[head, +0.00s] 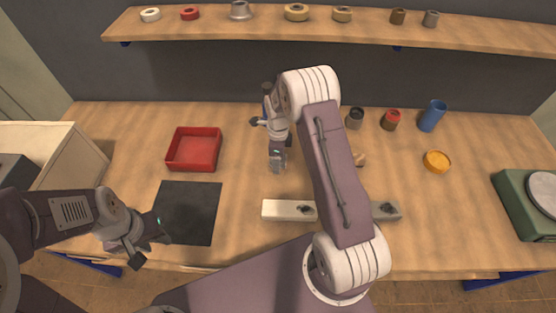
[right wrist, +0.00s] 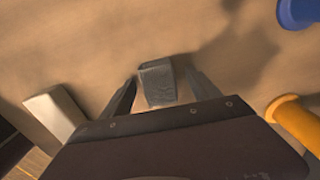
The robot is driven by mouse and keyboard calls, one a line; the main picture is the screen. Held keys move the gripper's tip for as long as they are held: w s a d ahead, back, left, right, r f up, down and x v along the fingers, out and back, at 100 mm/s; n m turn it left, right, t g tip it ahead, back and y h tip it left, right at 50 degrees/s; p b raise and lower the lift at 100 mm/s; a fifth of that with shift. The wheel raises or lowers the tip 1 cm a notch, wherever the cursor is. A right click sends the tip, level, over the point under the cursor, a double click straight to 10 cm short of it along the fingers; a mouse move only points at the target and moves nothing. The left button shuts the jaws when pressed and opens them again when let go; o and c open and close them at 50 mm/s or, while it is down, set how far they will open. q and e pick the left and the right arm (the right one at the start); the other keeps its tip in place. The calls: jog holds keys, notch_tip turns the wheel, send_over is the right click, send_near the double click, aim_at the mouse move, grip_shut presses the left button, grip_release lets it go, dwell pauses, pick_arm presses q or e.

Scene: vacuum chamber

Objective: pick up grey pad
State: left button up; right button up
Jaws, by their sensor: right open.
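The grey pad (right wrist: 157,84) shows in the right wrist view as a small dark-grey block on the wooden tabletop. My right gripper (right wrist: 161,80) is open, with one finger on each side of the pad. I see small gaps between the fingers and the pad, and it is not gripped. In the head view I cannot make out the pad; my right arm covers part of the table's middle. My left gripper (head: 150,250) is at the table's front left, by the dark square mat (head: 190,212), its fingers apart and empty.
A red tray (head: 194,150) lies behind the mat. A pale bar (head: 287,210) lies near the front. A green device (head: 522,222) stands far right. A shelf (head: 360,30) with several parts spans the back.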

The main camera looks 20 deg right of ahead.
jog(key=shift+s+r, duration=0.1)
jog(key=c, duration=1.4)
jog(key=shift+r, duration=0.45)
jog(key=r, duration=0.4)
jog(key=shift+s+d, duration=0.35)
jog(key=shift+s, duration=0.05)
jog(key=s+d+r, duration=0.4)
jog(key=s, duration=0.1)
jog(key=s+d+r, duration=0.2)
jog(key=s, duration=0.1)
jog(key=shift+s+d+b, duration=0.1)
jog(key=shift+s+b, duration=0.15)
jog(key=shift+b, duration=0.1)
